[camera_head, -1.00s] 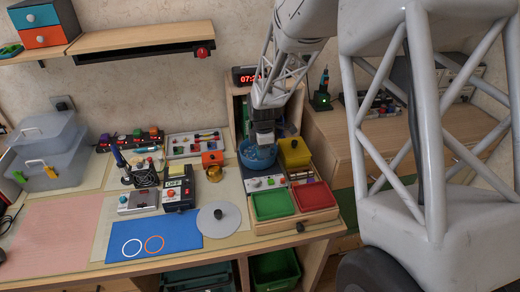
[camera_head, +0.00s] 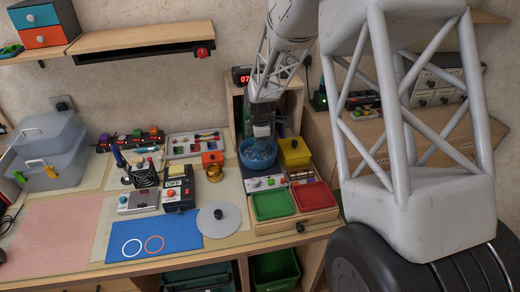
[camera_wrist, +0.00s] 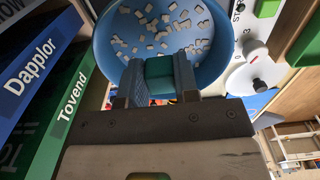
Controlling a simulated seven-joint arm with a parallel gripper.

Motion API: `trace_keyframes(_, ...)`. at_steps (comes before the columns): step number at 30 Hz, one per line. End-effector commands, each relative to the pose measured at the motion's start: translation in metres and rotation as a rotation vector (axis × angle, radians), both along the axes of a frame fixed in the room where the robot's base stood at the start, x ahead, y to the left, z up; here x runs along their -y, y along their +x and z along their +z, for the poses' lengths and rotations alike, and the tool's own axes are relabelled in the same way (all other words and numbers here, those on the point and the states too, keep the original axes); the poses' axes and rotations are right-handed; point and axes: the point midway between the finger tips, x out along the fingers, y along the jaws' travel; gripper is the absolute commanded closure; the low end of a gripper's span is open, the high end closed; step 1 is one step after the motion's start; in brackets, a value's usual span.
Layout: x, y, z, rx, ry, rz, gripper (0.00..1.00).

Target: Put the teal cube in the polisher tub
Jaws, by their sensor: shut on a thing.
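The blue polisher tub (camera_head: 244,156) stands on a grey control base (camera_head: 264,183) toward the right of the bench. It also fills the upper middle of the wrist view (camera_wrist: 108,45), with many small white pieces lying inside. My gripper (camera_head: 262,143) is over the tub in the head view. In the wrist view my gripper (camera_wrist: 158,68) is shut on the teal cube (camera_wrist: 159,76), which sits between the two fingers in front of the tub's opening. The cube cannot be made out in the head view. Its exact height over the pieces cannot be told.
A yellow bin (camera_head: 294,152) stands right of the tub. Green (camera_head: 274,204) and red (camera_head: 312,195) trays lie in front. In the wrist view, labelled spines (camera_wrist: 30,75) stand close at left, and a white knob (camera_wrist: 254,49) shows at right.

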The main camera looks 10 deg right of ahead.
Motion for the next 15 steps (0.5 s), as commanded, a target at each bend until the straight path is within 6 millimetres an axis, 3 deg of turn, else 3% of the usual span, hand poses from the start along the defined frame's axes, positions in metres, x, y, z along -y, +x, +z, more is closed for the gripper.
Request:
trace_keyframes(7, 0.0, -0.002, -0.029, -0.003, 0.0, 0.0, 0.93)
trace_keyframes(15, 0.0, -0.001, -0.033, -0.001, 0.0, 0.0, 0.93)
